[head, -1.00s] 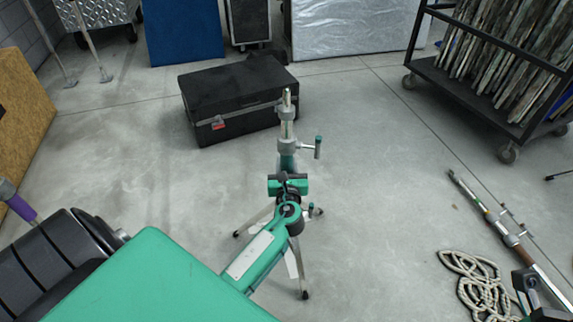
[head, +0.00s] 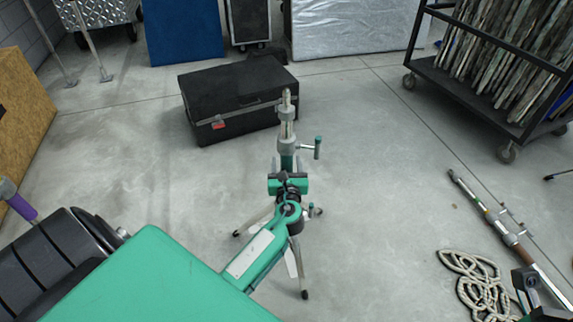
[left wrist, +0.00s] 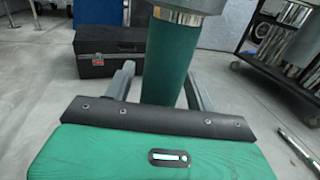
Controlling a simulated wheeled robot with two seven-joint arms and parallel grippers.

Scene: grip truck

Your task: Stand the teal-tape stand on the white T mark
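The teal-tape stand (head: 287,128) stands upright on spread tripod legs in the middle of the head view. Its teal band fills the upper middle of the left wrist view (left wrist: 170,62). My left gripper (head: 287,162) reaches it from the front, with its grey fingers on either side of the teal band. The fingers look open in the left wrist view (left wrist: 163,80), with a gap beside the left finger; contact on the right is unclear. A white patch (head: 291,263) shows by the legs, perhaps part of the T mark, mostly hidden by my arm. My right gripper is not identifiable.
A black case (head: 235,100) lies behind the stand. A wheeled rack (head: 465,80) is at the back right. A long pole (head: 490,218) and coiled rope (head: 475,285) lie at the right. A purple-taped pole (head: 22,207) is at the left edge. Floor between is clear.

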